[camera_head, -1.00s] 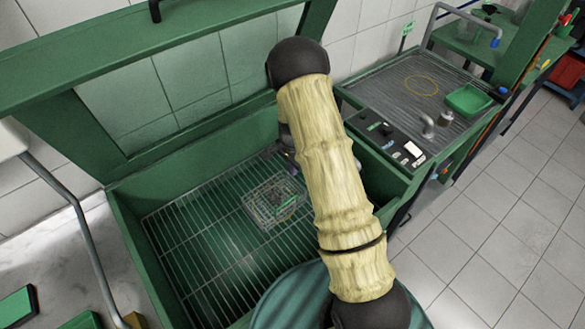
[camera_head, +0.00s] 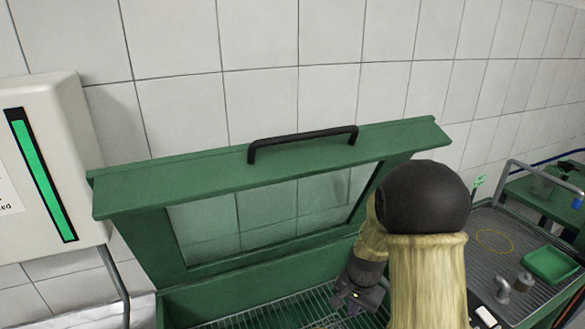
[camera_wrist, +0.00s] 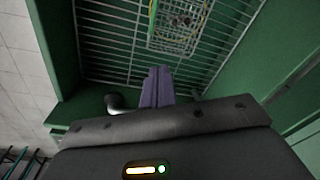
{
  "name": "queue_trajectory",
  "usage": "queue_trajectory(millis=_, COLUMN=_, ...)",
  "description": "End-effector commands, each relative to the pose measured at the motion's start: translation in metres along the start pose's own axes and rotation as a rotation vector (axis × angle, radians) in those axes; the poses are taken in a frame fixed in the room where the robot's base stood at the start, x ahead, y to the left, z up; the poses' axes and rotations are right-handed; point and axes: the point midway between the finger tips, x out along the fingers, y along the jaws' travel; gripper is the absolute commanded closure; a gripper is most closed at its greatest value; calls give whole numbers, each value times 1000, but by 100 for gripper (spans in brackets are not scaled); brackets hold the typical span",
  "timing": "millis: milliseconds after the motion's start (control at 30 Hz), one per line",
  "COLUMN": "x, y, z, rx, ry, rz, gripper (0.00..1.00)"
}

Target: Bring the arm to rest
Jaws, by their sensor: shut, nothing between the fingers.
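My gripper (camera_wrist: 157,88) shows in the wrist view with its purple-grey fingers together and nothing between them. It points down into the green wash cabinet, above the wire rack (camera_wrist: 115,45) on its floor. A small wire basket (camera_wrist: 181,24) with small parts in it lies on the rack, beyond the fingertips and apart from them. In the head view my arm reaches in at the right, and the gripper's wrist end (camera_head: 366,290) shows low inside the cabinet. The fingertips are hard to make out there.
The cabinet's lid (camera_head: 270,170), with a window and black handle (camera_head: 303,141), stands open against the tiled wall. A white box with a green strip (camera_head: 42,175) hangs at left. A draining counter (camera_head: 500,250) with a green tray (camera_head: 551,264) is at right.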

Motion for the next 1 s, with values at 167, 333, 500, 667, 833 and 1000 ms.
queue_trajectory(millis=167, x=-42, y=17, z=27, rx=-180, ry=34, rz=-24, gripper=100)
queue_trajectory(millis=333, x=-72, y=37, z=55, rx=-354, ry=70, rz=-34, gripper=100)
queue_trajectory(millis=500, x=-96, y=59, z=84, rx=-528, ry=110, rz=-35, gripper=100)
queue_trajectory(millis=667, x=-107, y=73, z=102, rx=-640, ry=136, rz=-29, gripper=100)
queue_trajectory(millis=833, x=-108, y=76, z=106, rx=-666, ry=140, rz=-26, gripper=100)
queue_trajectory(millis=1000, x=-108, y=76, z=106, rx=-664, ry=140, rz=-26, gripper=100)
